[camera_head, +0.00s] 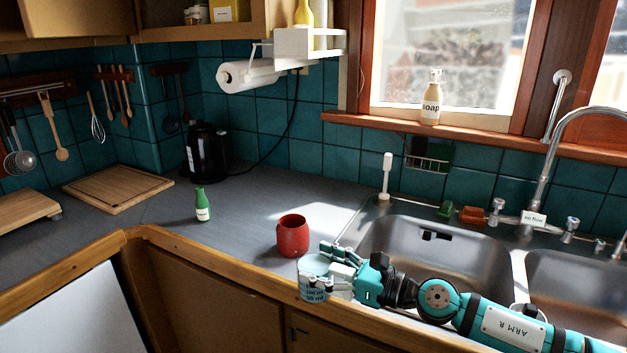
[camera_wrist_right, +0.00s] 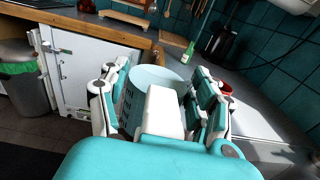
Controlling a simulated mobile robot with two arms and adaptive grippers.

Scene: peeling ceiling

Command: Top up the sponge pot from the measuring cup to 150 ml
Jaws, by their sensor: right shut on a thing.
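The red pot (camera_head: 292,237), which appears to be the sponge pot, stands upright on the grey counter left of the sink. Its inside is too dark to tell the level. My right gripper (camera_head: 322,278) is shut on the measuring cup (camera_head: 312,284), a pale cup with dark printed markings, near the counter's front edge. The cup is just in front of the pot and slightly right of it. In the right wrist view the cup (camera_wrist_right: 155,78) sits between the fingers, and part of the red pot (camera_wrist_right: 225,87) shows beyond them. My left gripper is not in view.
A green bottle (camera_head: 202,205) stands on the counter left of the pot. The double sink (camera_head: 440,250) is to the right, with a white brush (camera_head: 386,178) at its back corner. A black kettle (camera_head: 208,152) stands at the back. The counter between bottle and pot is clear.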

